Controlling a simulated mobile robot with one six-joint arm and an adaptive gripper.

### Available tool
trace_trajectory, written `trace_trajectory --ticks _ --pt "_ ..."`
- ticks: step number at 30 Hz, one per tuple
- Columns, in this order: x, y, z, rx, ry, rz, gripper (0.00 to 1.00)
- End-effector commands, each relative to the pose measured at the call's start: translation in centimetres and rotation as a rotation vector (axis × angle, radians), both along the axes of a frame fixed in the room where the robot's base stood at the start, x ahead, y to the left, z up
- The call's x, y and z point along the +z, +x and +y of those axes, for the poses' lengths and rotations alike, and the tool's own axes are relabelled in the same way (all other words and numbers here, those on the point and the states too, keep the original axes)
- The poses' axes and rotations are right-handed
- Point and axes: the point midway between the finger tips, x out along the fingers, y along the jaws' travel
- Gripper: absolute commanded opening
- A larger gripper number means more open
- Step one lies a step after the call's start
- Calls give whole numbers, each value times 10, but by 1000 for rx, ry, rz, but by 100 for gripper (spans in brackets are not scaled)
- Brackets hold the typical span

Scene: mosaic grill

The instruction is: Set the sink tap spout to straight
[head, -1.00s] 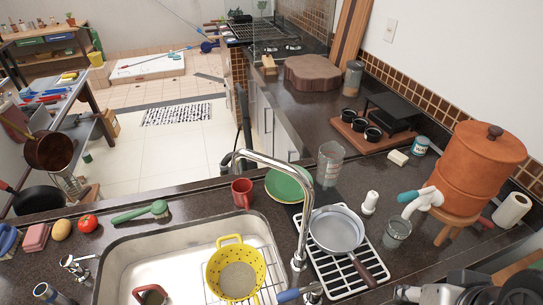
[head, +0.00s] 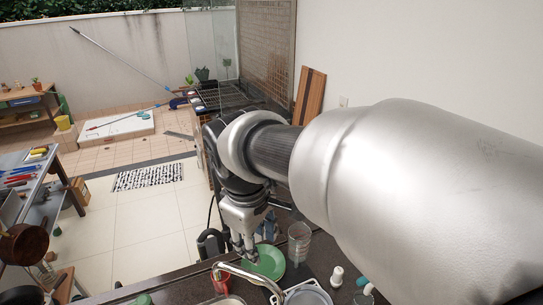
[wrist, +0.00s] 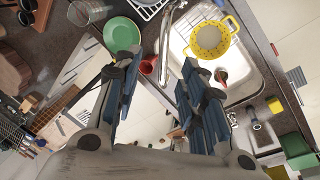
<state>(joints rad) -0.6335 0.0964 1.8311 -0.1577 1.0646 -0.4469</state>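The silver sink tap spout (head: 247,277) arcs at the bottom edge of the head view, its free end toward the left near the red mug. Its base and handle are out of the head view. In the wrist view a shiny metal bar (wrist: 166,42), apparently the spout, lies between and beyond the blue-padded fingers. My gripper (head: 243,250) points down beyond the spout in the head view, near the green plate. In the wrist view my gripper (wrist: 160,66) is open, its fingers wide apart with nothing held. Contact with the spout cannot be told.
The green plate (head: 264,263), red mug (head: 220,282) and clear glass (head: 299,240) stand close around the gripper. The sink (wrist: 262,72) holds a yellow colander (wrist: 209,39). My arm hides much of the counter's right side.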

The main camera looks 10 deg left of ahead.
Motion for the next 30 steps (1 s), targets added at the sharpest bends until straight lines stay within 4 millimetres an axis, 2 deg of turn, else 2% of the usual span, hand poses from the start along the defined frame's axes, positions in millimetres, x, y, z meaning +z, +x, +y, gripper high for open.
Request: trace_trajectory --ticks 1,4,7,11,14,30 --pt "11 2 19 59 -21 11 38" --pt "13 4 43 139 -48 19 38" --pt "12 5 55 179 -62 21 38" --pt "1 6 57 187 -66 24 38" --pt "-13 9 55 185 -66 25 38" --pt "-125 30 49 182 -64 24 38"
